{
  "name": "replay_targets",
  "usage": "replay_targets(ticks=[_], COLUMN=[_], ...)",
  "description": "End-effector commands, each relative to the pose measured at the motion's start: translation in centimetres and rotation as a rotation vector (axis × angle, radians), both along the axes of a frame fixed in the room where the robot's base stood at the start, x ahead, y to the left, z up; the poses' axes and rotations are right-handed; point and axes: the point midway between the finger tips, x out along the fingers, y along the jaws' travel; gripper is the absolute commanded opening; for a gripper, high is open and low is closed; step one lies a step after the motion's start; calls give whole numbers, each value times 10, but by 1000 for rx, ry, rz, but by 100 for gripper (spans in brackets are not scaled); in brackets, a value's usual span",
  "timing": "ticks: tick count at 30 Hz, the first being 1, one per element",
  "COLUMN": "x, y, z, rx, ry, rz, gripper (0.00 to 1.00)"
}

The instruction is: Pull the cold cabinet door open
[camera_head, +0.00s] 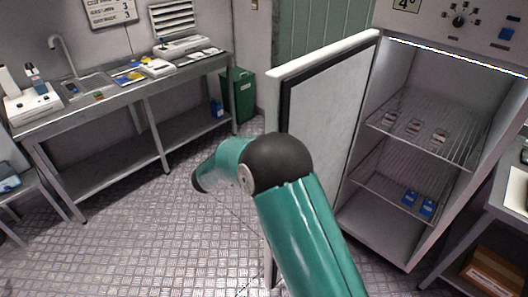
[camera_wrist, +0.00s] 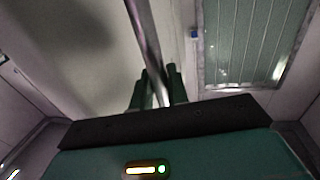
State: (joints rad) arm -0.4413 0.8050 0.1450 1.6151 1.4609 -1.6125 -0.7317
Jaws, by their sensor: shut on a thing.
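The cold cabinet (camera_head: 378,222) stands at the right with its white door (camera_head: 332,110) swung well open toward the left. Wire shelves inside hold small dark-and-white items and blue items. In the wrist view, my gripper (camera_wrist: 157,82) is shut on the metal door handle (camera_wrist: 145,32), a bar running up between its green fingers. The pale door face (camera_wrist: 75,60) lies behind the handle there. In the head view, my arm crosses in front of the door's lower part, and the gripper and handle are hidden.
A steel bench (camera_head: 110,103) with a sink and lab items runs along the left wall. A green bin (camera_head: 240,95) stands at its far end. Another bench (camera_head: 500,205) stands close at the right edge. The patterned floor (camera_head: 150,235) at left is clear.

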Motion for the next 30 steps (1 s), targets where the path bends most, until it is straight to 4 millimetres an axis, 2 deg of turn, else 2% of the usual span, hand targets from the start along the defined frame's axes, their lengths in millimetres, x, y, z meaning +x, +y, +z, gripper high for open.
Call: replay_targets(ticks=[10,11,13,23,26,30], x=[0,0,0,1,-4,-17], y=[1,1,1,4,12,31], z=[1,1,1,0,0,0], rx=[0,0,0,0,0,1], ry=[-2,-2,-2,0,0,1], rz=[1,1,1,2,4,5], gripper=[0,22,35,35,35,35])
